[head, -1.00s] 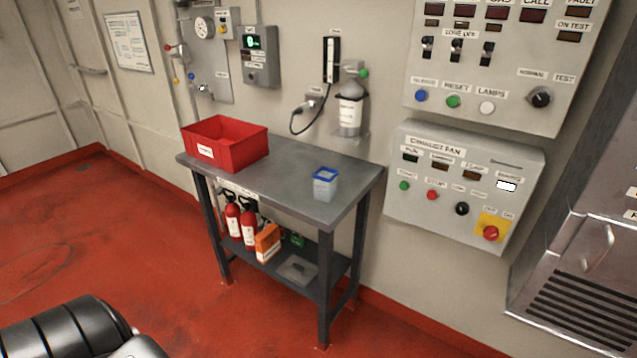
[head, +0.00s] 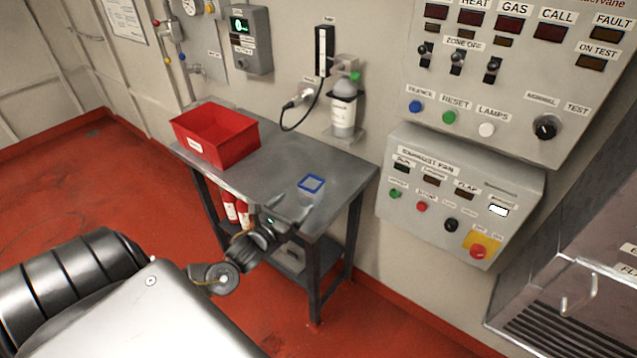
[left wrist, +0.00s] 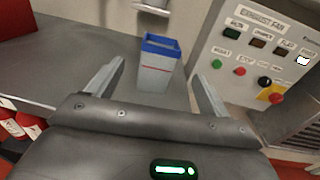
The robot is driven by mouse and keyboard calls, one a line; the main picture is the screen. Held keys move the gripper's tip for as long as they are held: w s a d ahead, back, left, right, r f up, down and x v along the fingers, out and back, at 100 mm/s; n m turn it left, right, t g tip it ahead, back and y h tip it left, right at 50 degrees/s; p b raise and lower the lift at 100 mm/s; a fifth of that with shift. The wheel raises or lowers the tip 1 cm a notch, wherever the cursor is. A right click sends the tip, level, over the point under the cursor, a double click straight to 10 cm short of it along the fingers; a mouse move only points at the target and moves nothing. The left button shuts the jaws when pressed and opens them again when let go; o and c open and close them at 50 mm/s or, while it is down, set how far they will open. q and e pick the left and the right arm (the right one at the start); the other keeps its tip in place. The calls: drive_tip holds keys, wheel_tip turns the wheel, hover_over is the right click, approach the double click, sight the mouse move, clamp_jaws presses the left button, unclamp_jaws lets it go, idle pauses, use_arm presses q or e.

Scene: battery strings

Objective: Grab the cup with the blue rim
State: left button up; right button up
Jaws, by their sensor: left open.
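The cup with the blue rim (head: 311,184) stands upright on the grey table (head: 275,160), near its right end. In the left wrist view the cup (left wrist: 158,66) is squarish and pale with a thin red line, just beyond the fingers and roughly between them. My left gripper (head: 290,212) is at the table's front edge, close in front of the cup. In the left wrist view the left gripper (left wrist: 160,85) is open and empty, with one finger to each side. In the head view the gripper hides the cup's lower part. My right gripper is not in view.
A red bin (head: 216,137) sits at the table's left end. A bottle (head: 343,108) in a wall holder is behind the table. The exhaust fan panel (head: 460,195) is on the wall to the right. Red extinguishers (head: 237,213) stand on the lower shelf.

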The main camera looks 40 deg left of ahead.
sight(306, 190)
use_arm(q)
drive_tip(key=shift+w+d+r, duration=0.1)
drive_tip(key=shift+w+r, duration=0.1)
drive_tip(key=shift+r, duration=0.15)
drive_tip(key=shift+a+r, duration=0.2)
drive_tip(key=w, duration=0.2)
drive_tip(key=w+p, duration=0.1)
drive_tip(key=shift+w+a+f, duration=0.15)
drive_tip(key=shift+w+a, duration=0.15)
drive_tip(key=shift+w, duration=0.1)
drive_tip(key=shift+w+f, duration=0.1)
drive_tip(key=shift+w, duration=0.25)
drive_tip(key=shift+w+r+p, duration=0.2)
drive_tip(key=shift+w+p, duration=0.05)
drive_tip(key=shift+p, duration=0.15)
drive_tip(key=w, duration=0.2)
drive_tip(key=w+p, duration=0.1)
drive_tip(key=shift+w+f, duration=0.2)
drive_tip(key=shift+w, duration=0.15)
drive_tip(key=shift+w+f+p, duration=0.1)
drive_tip(key=shift+w+p, duration=0.2)
drive_tip(key=shift+w, duration=0.2)
drive_tip(key=shift+s+a, duration=0.1)
drive_tip(key=shift+c, duration=0.9)
drive_tip(key=c, duration=0.9)
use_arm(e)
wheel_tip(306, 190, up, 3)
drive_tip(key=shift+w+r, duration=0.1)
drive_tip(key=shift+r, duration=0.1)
